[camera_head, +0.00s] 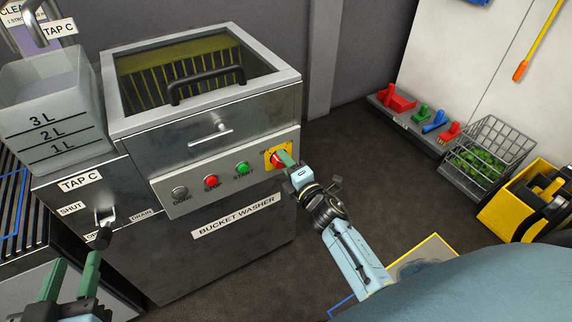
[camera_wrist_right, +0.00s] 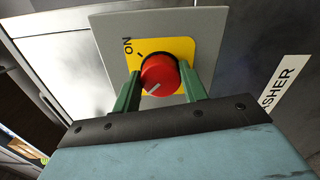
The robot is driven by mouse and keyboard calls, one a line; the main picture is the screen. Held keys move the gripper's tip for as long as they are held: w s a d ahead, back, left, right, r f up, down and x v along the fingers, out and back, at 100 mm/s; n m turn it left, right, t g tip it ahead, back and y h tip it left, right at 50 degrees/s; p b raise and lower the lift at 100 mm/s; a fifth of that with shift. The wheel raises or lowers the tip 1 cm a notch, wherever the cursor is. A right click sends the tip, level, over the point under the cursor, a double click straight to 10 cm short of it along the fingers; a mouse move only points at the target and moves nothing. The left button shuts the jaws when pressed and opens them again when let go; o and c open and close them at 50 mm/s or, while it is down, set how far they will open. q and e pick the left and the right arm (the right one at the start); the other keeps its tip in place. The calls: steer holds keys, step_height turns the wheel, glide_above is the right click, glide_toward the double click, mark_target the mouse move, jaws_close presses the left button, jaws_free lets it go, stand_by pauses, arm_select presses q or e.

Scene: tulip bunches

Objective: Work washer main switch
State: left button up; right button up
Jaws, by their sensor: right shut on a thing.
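The main switch is a round red knob (camera_head: 277,158) on a yellow plate (camera_wrist_right: 184,48) at the right end of the washer's control panel. In the right wrist view the knob (camera_wrist_right: 158,72) carries a short white mark on its lower-left face. The word ON and a small black tick are at the plate's upper left, away from that mark. My right gripper (camera_head: 284,157) has its green fingers on either side of the knob, shut on it. My left gripper (camera_head: 72,270) is at the lower left, its green fingers apart and nothing visible between them.
The bucket washer (camera_head: 225,255) has other panel buttons: a grey DONE, red STOP (camera_head: 211,182) and green START (camera_head: 242,168). A black lever (camera_head: 104,220) sits near my left gripper. A wire basket (camera_head: 490,150) and yellow bucket (camera_head: 520,200) stand at right; floor between is clear.

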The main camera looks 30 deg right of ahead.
arm_select(q)
steer(key=shift+r, duration=0.25)
stand_by(0.3)
arm_select(e)
steer(key=o, duration=1)
arm_select(q)
steer(key=s+a+f+g+y+p, duration=0.2)
steer(key=s+f+g, duration=0.4)
steer(key=f, duration=0.4)
steer(key=shift+s+a+f+g+y+p, duration=0.25)
steer(key=shift+a+g+y+p, duration=0.25)
steer(key=shift+a+g, duration=0.45)
arm_select(e)
steer(key=s, duration=1.3)
steer(key=shift+s, duration=0.2)
